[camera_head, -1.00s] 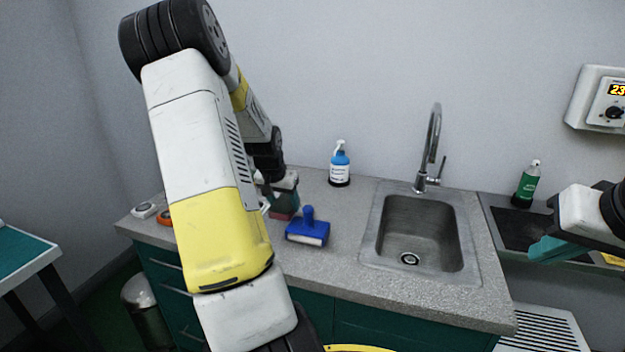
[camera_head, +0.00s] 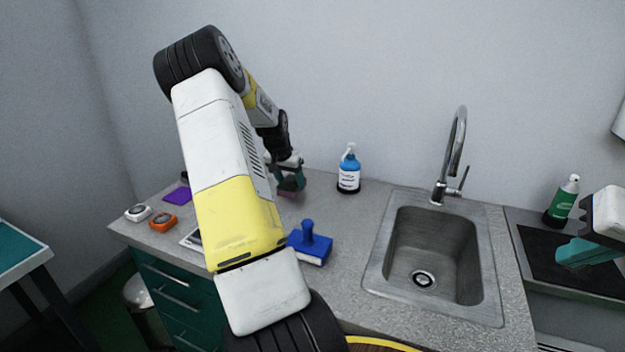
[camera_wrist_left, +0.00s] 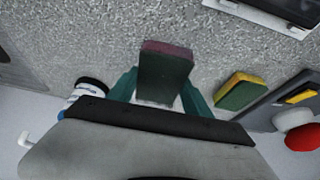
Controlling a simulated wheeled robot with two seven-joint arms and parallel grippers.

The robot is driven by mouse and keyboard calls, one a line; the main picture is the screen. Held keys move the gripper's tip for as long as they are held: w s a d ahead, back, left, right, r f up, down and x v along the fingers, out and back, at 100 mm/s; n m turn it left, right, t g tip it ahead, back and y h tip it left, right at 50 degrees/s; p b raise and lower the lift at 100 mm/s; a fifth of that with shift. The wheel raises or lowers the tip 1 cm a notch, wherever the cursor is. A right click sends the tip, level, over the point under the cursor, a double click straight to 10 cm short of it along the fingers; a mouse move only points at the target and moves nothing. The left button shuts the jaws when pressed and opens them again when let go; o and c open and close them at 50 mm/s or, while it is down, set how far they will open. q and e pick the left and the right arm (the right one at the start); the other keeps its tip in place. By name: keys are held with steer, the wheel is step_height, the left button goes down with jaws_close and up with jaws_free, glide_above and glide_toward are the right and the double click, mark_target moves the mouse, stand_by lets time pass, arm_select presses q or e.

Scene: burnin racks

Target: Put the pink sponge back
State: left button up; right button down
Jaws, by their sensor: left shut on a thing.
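The pink sponge (camera_wrist_left: 166,62), pink on one face and dark on its side, is between the teal fingers of my left gripper (camera_wrist_left: 160,92) in the left wrist view. My left gripper (camera_head: 290,178) is shut on it, over the back of the counter, left of the blue spray bottle. In the head view the sponge (camera_head: 287,193) is a small pink patch below the fingers; whether it touches the counter is unclear. A green and yellow sponge (camera_wrist_left: 238,92) lies to its right in the wrist view. My right gripper (camera_head: 585,252) is by the right edge, its opening unclear.
An orange timer (camera_head: 163,222), a white timer (camera_head: 138,213) and a purple pad (camera_head: 178,196) lie left. A green bottle (camera_head: 563,203) is right.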

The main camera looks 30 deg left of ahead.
mark_target(283, 183)
arm_select(q)
steer(key=w+a, duration=0.2)
steer(key=a, duration=0.1)
steer(key=w+a, duration=0.1)
steer(key=a, duration=0.1)
steer(key=shift+w+f, duration=0.15)
steer(key=shift+f, duration=0.15)
steer(key=shift+a+f, duration=0.15)
steer(key=shift+f, duration=1.65)
steer(key=o, duration=1.2)
steer(key=shift+r, duration=0.1)
